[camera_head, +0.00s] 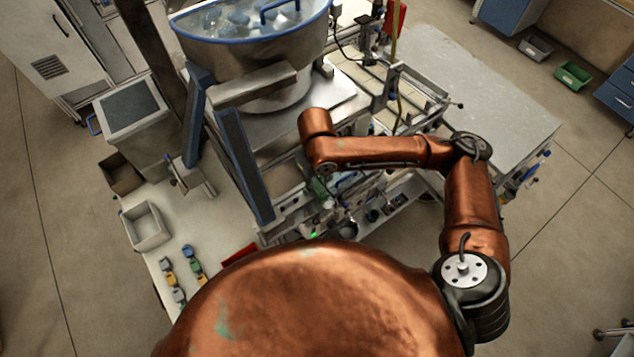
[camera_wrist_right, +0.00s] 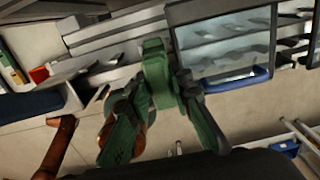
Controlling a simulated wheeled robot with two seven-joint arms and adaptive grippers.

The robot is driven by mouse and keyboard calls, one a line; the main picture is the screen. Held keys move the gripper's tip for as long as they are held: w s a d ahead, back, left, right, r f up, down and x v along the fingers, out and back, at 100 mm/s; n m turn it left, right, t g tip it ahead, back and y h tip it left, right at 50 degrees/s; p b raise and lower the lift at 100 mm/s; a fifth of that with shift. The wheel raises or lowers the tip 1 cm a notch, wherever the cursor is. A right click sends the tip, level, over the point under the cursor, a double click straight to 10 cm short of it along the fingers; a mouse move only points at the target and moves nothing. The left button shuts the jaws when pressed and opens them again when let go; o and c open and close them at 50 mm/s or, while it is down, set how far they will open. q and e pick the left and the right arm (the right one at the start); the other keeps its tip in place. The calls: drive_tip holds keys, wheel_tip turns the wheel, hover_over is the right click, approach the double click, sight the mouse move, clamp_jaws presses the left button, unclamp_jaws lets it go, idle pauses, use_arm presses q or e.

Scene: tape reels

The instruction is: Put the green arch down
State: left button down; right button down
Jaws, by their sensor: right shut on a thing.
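The green arch (camera_wrist_right: 155,62) shows in the right wrist view as a small green piece between the fingertips of my right gripper (camera_wrist_right: 163,94). The gripper is shut on it, and the fingers hide part of its sides. Behind the arch in that view are grey rails and a floor, and I cannot tell whether it touches anything. In the head view my right gripper (camera_head: 322,190) is small and dim, below the bent copper forearm and over the machine's front. The arch cannot be made out clearly there. My left gripper is not in view.
A large steel bowl (camera_head: 262,62) with a blue rim stands on the machine behind the gripper. A grey bin (camera_head: 146,226) and several small coloured blocks (camera_head: 168,272) are on the pale table at left. A grey tabletop (camera_head: 480,95) at right has free room.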

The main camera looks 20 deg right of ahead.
sight(317, 184)
drive_tip(key=c, duration=1.7)
unclamp_jaws()
drive_tip(key=shift+c, duration=0.2)
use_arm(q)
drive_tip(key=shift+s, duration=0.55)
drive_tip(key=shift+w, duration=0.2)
